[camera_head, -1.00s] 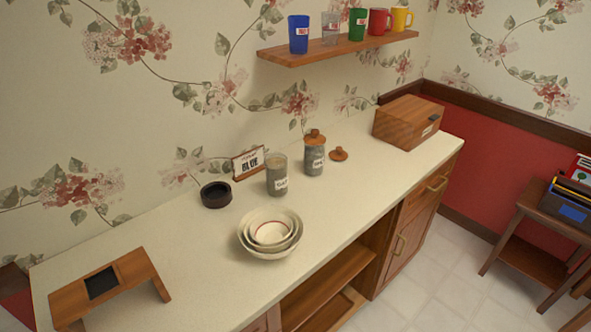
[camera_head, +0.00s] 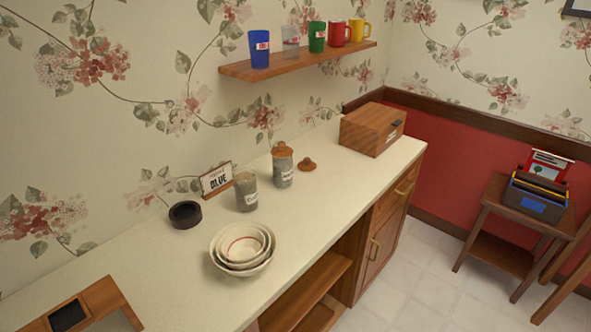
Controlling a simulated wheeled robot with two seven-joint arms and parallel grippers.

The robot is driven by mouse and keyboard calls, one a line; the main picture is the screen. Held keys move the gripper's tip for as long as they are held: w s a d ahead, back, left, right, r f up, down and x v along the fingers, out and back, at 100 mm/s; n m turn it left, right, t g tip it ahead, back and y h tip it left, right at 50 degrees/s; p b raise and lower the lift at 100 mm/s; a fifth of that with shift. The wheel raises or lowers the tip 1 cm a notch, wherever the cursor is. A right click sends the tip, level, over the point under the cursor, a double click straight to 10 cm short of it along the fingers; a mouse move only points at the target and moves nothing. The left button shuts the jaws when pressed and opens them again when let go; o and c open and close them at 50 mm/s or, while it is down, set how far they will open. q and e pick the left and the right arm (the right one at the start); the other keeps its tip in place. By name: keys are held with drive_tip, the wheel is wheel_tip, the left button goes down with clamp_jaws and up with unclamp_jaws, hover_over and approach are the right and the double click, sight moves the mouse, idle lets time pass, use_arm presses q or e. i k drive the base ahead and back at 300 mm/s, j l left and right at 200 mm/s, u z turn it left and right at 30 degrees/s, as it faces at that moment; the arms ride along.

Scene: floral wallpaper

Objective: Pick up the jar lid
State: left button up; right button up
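A wooden jar lid (camera_head: 307,165) with a small knob lies on the counter, to the right of the jars. A grey labelled jar (camera_head: 283,171) stands just left of it and has a similar wooden lid (camera_head: 282,149) on top. Another grey labelled jar (camera_head: 246,193) stands further left with no wooden lid on it. Neither of my grippers is in the head view.
The counter (camera_head: 330,178) also holds nested bowls (camera_head: 241,262), a black round dish (camera_head: 185,215), a sign (camera_head: 216,180), a wooden box (camera_head: 372,130) and a wooden stand (camera_head: 108,300). A wall shelf (camera_head: 300,61) with mugs hangs above. Clear counter lies in front of the lid.

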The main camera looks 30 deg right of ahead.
sight(307, 165)
drive_tip(key=l+u, duration=0.15)
drive_tip(key=u, duration=0.3)
drive_tip(key=l+u, duration=0.15)
drive_tip(key=u, duration=0.25)
drive_tip(key=k+l+u, duration=0.2)
drive_tip(key=l, duration=0.2)
drive_tip(key=l+u, duration=0.15)
drive_tip(key=l, duration=0.25)
drive_tip(key=k+l+u, duration=0.2)
drive_tip(key=l, duration=0.15)
drive_tip(key=l+u, duration=0.2)
drive_tip(key=l, duration=0.15)
drive_tip(key=k+l+u, duration=0.15)
drive_tip(key=k+l, duration=0.1)
drive_tip(key=l, duration=0.05)
